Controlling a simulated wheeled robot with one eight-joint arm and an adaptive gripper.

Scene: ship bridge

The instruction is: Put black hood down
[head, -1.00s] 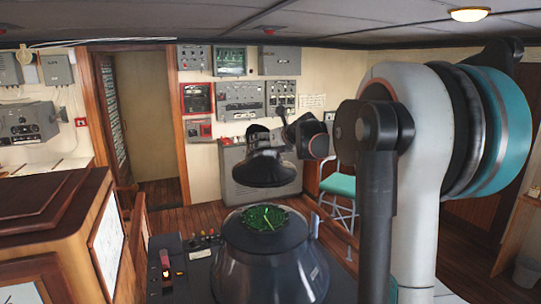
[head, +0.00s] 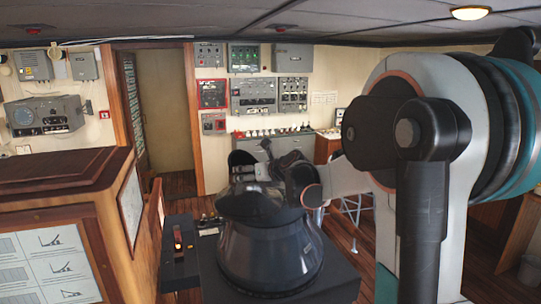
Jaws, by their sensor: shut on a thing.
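The black hood (head: 248,206) is in the middle of the head view, at the top of the dark, rounded radar console (head: 268,258). It appears to sit on or just above the console's top; the seam is too dark to tell whether they touch. The hood hides the green radar screen. My gripper (head: 262,172) is above the hood and shut on its upper part. The fingertips are dark against the dark hood, so the exact grip is hard to make out.
A panel with small levers (head: 183,244) is left of the console. A wooden cabinet (head: 75,215) stands at the left. Grey instrument boxes (head: 253,96) hang on the back wall. Wooden floor (head: 340,225) shows to the right of the console.

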